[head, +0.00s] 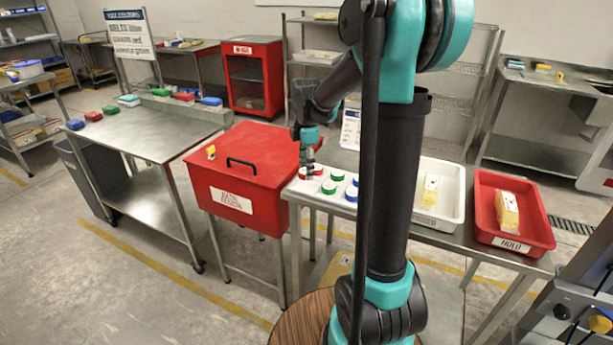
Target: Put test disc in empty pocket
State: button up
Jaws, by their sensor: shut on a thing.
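A pale disc holder (318,199) stands at the left end of the steel table, just right of the red box. It bears several white-edged discs with coloured tops, among them a green disc (328,187) at the front and a blue disc (351,194) to its right. My gripper (310,168) points down over the holder's back left part and is shut on a small disc, seemingly the red-topped one (318,169). I cannot tell whether this disc touches the holder. The empty pocket cannot be made out; my arm hides the holder's right side.
A red lidded box (240,178) with a black handle stands left of the holder. To the right are a white tray (440,215) and a red HOLD tray (510,235), each with a yellow-and-white pack. A steel table (150,135) at left has clear space.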

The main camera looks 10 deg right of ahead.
jog(key=shift+f, duration=1.55)
jog(key=shift+f, duration=0.1)
jog(key=o, duration=1.2)
jog(key=shift+o, duration=0.2)
notch_tip(320, 180, up, 12)
jog(key=shift+f, duration=0.1)
jog(key=shift+s, duration=0.15)
jog(key=s+d+f+m+t, duration=0.2)
jog(key=s+f+m, duration=0.6)
jog(key=s+m, duration=0.2)
jog(key=s+d+f+m+t, duration=0.2)
jog(key=s+f+m, duration=0.7)
jog(key=s, duration=0.2)
jog(key=shift+s+f+m, duration=0.15)
jog(key=shift+s+m, duration=0.2)
jog(key=shift+m, duration=0.05)
